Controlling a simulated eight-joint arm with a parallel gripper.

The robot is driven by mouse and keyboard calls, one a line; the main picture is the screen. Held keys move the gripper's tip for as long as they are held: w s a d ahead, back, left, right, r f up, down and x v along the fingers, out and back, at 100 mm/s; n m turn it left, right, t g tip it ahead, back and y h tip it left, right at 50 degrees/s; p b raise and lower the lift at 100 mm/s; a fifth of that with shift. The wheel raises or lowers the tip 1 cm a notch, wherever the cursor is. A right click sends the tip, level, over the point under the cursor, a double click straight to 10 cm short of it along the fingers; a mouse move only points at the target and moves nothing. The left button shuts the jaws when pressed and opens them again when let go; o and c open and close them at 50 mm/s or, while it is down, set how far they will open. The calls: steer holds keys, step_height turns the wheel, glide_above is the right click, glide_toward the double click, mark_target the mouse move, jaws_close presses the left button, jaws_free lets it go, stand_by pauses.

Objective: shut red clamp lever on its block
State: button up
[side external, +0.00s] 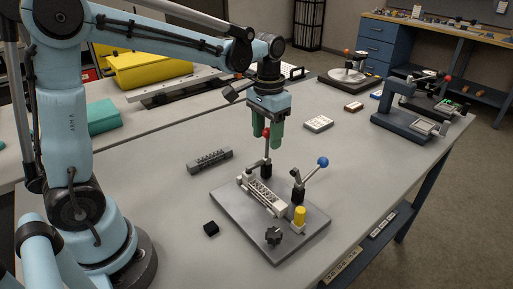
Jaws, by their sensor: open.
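The red clamp lever (267,134) stands upright, its red ball knob at the top of a thin rod above its clamp block at the back of the grey base plate (228,207). My gripper (268,140) hangs pointing down, with green fingers open around or just in front of the red knob; I cannot tell whether they touch it. A light lattice specimen (268,197) lies on the plate between the clamps. A second lever with a blue knob (322,162) leans up to the right on its own block.
A yellow cylinder (299,216) and a black star knob (273,235) stand on the plate. A blue-grey press (404,110) stands at the right edge. Table around the plate is mostly clear.

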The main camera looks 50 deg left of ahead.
steer(key=shift+r, duration=2.55)
steer(key=shift+o, duration=0.2)
steer(key=shift+o, duration=1.3)
steer(key=shift+s, duration=0.1)
steer(key=o, duration=0.6)
steer(key=s+d, duration=0.1)
steer(key=s, duration=0.2)
steer(key=s+d+r, duration=0.1)
steer(key=s, duration=0.2)
steer(key=s+d+r, duration=0.1)
steer(key=s, duration=0.2)
steer(key=shift+s+d, duration=0.1)
steer(key=shift+s, duration=0.25)
steer(key=s+d+f, duration=0.1)
steer(key=s+f, duration=0.1)
steer(key=s, duration=0.8)
steer(key=shift+w+d+f, duration=0.1)
steer(key=shift+f, duration=2.4)
steer(key=shift+w+d+f, duration=0.1)
steer(key=shift+f, duration=2.4)
steer(key=shift+r, duration=0.1)
